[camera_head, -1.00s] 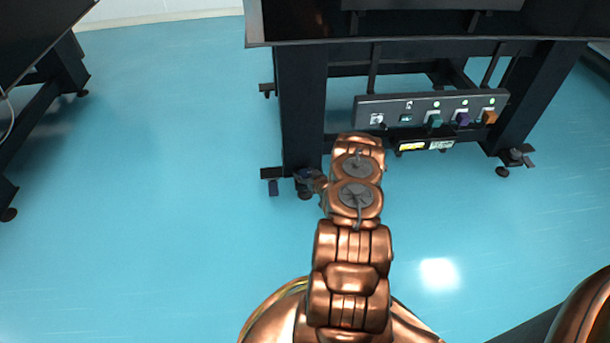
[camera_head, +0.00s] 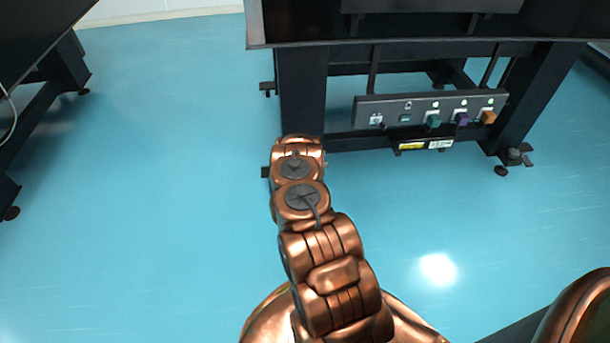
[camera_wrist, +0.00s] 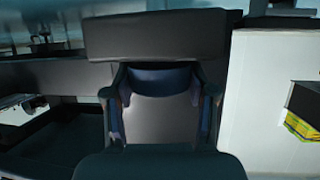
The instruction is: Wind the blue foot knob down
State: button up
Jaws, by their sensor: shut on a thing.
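The blue foot knob (camera_wrist: 160,80) is dark blue and sits between the two fingers of my gripper (camera_wrist: 160,97) in the wrist view. The fingers are shut on it from the left and right sides. A dark bar lies just above the knob in that view. In the head view my arm covers my gripper, the knob and most of the front left foot of the optical table (camera_head: 300,100).
A grey control panel (camera_head: 390,107) with green, purple and orange knobs hangs under the table, right of my arm. The front right foot (camera_head: 513,157) stands beyond it. Another dark table (camera_head: 50,65) is at the left. The blue floor between is clear.

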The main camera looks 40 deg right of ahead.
jog(key=shift+w+a+f+m+g+h+b, duration=0.1)
jog(key=shift+m+g+h+b, duration=0.3)
jog(key=shift+m+g, duration=0.1)
jog(key=shift+w+a+m+g+h+b, duration=0.1)
jog(key=shift+m+g+h+b, duration=0.25)
jog(key=shift+m+g, duration=0.15)
jog(key=shift+m, duration=0.3)
jog(key=o, duration=1)
jog(key=shift+c, duration=0.2)
jog(key=shift+o, duration=1)
jog(key=shift+s+d, duration=0.1)
jog(key=shift+d, duration=0.05)
jog(key=shift+s+h, duration=0.1)
jog(key=shift+h, duration=0.15)
jog(key=v, duration=1.2)
jog(key=shift+w+r, duration=0.3)
